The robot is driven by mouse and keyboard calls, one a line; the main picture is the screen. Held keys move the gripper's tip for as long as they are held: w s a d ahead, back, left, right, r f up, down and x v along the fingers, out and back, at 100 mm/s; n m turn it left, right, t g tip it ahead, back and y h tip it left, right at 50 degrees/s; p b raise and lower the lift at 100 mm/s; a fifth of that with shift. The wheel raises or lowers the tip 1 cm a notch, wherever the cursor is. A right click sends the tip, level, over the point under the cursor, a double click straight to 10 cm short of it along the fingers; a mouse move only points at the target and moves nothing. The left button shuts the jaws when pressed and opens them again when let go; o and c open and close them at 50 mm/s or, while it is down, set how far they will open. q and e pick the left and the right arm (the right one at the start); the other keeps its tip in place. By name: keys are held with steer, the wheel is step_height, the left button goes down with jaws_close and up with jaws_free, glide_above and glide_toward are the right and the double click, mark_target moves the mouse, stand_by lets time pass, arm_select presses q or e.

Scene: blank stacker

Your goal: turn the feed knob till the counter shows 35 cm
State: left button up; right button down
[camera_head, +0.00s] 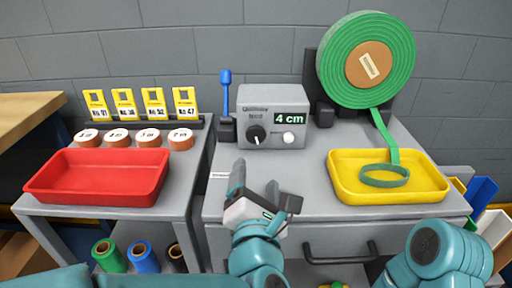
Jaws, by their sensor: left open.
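The grey feed box (270,93) stands at the back of the grey bench. Its counter (290,118) shows 4 cm in green digits. The black feed knob (256,134) with a white mark is at the lower left of the box's front, and a white button (289,137) is at the lower right. My left gripper (255,185) is open and empty, in front of and below the knob, apart from it. My right arm shows at the lower right, but its gripper is not in view. A big green tape roll (342,62) stands at the back right, its strip hanging down.
A yellow tray (347,190) at right holds a loop of green strip (384,176). A blue-handled tool (226,92) stands left of the box. A red tray (62,180), several brown rolls and yellow tags occupy the left table. Bench between box and my left gripper is clear.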

mark_target(256, 136)
arm_select(q)
steer(key=w, duration=1.3)
steer(key=shift+w, duration=0.3)
steer(key=c, duration=1.1)
steer(key=shift+o, duration=0.2)
steer(key=shift+m, duration=0.4)
steer(key=m, duration=0.2)
steer(key=shift+m+b, duration=0.3)
steer(key=shift+b, duration=0.1)
steer(key=shift+m, duration=1.6)
